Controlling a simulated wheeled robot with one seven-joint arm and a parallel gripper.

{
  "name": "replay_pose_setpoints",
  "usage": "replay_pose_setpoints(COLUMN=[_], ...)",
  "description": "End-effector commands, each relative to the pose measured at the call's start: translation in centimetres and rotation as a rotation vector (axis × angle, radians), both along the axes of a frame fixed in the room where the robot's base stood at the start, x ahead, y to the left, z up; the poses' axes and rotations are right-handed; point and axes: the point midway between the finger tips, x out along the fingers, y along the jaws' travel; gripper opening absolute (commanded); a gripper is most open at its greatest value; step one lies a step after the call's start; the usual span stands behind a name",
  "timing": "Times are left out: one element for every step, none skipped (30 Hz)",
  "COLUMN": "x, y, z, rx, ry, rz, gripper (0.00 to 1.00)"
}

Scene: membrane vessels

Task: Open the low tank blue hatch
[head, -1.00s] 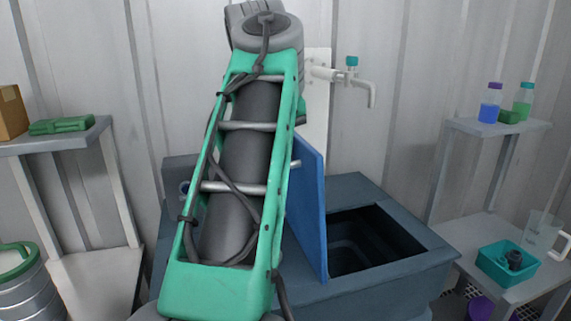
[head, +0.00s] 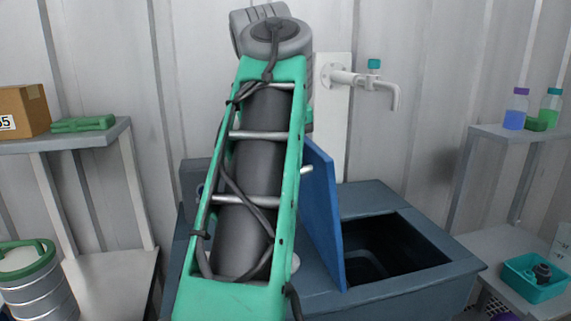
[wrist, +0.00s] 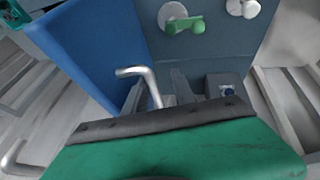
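The blue hatch (head: 322,215) stands raised on the dark blue-grey low tank (head: 440,277), leaning slightly left. The tank's square opening (head: 395,247) is uncovered to its right. In the wrist view the hatch (wrist: 80,50) is a blue panel at upper left, with a bent metal handle (wrist: 140,73) beside it. A handle end (head: 307,170) also shows at the panel's edge in the head view. My green arm hides my gripper in the head view. In the wrist view, grey finger-like parts (wrist: 182,88) show beyond my green wrist cover near the handle; their gap and any contact are unclear.
A white tap with a teal knob (head: 374,64) is on the wall behind the tank. Shelves stand on both sides, with a cardboard box (head: 22,110) left and bottles (head: 515,108) right. A teal bin (head: 535,280) is at lower right. A green-handled valve (wrist: 185,26) is on the tank.

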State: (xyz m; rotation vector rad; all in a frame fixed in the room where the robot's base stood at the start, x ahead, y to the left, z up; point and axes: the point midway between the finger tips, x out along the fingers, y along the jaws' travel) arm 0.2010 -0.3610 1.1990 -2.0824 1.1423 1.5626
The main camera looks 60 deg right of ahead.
Motion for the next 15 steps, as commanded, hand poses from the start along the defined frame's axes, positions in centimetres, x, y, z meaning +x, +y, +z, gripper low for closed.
replay_pose_setpoints(x=[0.0,-0.1,-0.1,-0.2,-0.2,-0.2,-0.2,-0.2,-0.2,-0.2,-0.2,-0.2,-0.3,-0.3,-0.4], y=[0.0,0.0,0.0,-0.1,-0.1,-0.1,-0.1,0.0,0.0,0.1,0.3,0.5,0.8,1.0,1.4], z=[0.1,0.1,0.1,0.2,0.2,0.2,0.3,0.3,0.6,0.8,1.2,1.9,2.5,3.1,3.9], rx=[-0.001,-0.003,-0.003,-0.004,-0.004,-0.005,-0.005,-0.006,-0.007,-0.008,-0.009,-0.009,-0.010,-0.009,-0.010], ry=[0.000,-0.001,-0.001,-0.002,-0.002,-0.002,-0.002,-0.004,-0.003,-0.004,-0.004,-0.005,-0.005,-0.004,-0.004], rz=[-0.001,-0.003,-0.004,-0.005,-0.006,-0.006,-0.006,-0.007,-0.006,-0.006,-0.006,-0.005,-0.004,-0.005,-0.003], gripper=[0.34,0.34,0.34,0.34,0.34,0.34,0.34,0.34,0.34,0.34,0.34,0.34,0.34,0.34,0.34])
